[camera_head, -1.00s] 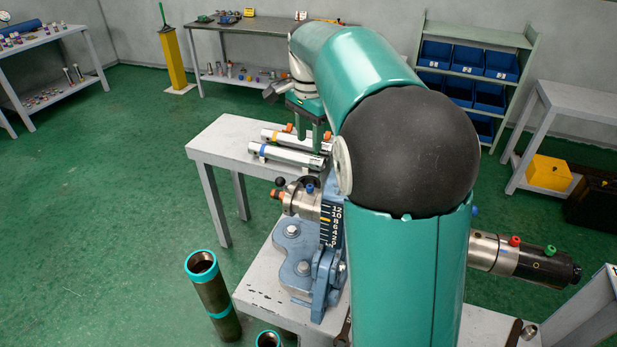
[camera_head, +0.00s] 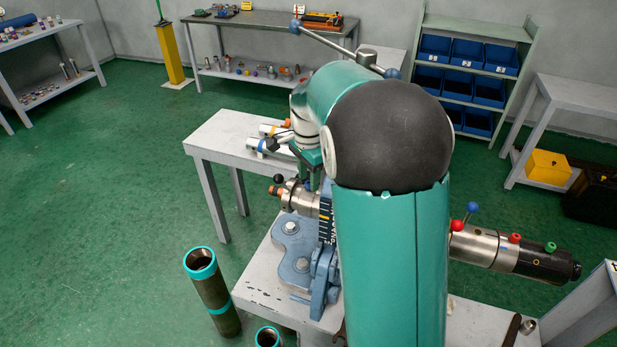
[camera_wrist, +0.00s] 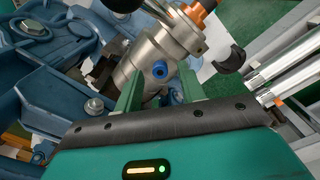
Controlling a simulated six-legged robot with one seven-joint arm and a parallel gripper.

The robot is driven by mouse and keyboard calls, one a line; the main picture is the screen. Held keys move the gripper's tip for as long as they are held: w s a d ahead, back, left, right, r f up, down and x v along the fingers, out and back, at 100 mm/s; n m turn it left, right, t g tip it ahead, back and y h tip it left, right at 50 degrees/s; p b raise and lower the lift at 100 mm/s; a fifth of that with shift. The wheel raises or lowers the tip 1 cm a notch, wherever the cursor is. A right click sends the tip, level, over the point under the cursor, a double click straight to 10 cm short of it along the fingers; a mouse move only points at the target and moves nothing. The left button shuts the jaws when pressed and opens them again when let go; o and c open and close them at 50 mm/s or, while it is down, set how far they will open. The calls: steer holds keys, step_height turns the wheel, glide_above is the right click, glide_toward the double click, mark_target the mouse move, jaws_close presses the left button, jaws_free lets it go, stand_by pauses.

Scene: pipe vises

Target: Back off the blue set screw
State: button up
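The blue set screw (camera_wrist: 160,69) is a small blue ring with a dark socket. It sits in the side of a steel collar (camera_wrist: 150,52) on the blue-grey vise, and the collar also shows in the head view (camera_head: 295,198). In the wrist view my gripper (camera_wrist: 160,84) is open, with one green finger on each side of the screw. I cannot tell whether either finger touches it. In the head view my gripper (camera_head: 312,178) points down just over the collar, and the set screw is hidden there.
An orange-ended part (camera_wrist: 206,6) and a black ball knob (camera_head: 279,178) sit near the collar. Steel tubes (camera_head: 262,146) lie on the side table close behind my gripper. A steel cylinder with red and green knobs (camera_head: 490,248) sticks out at right. Dark pipes (camera_head: 212,290) stand at front left.

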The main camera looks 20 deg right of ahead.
steer(key=shift+f, duration=0.4)
jaws_close()
steer(key=shift+n, duration=0.3)
steer(key=n, duration=1)
stand_by(0.6)
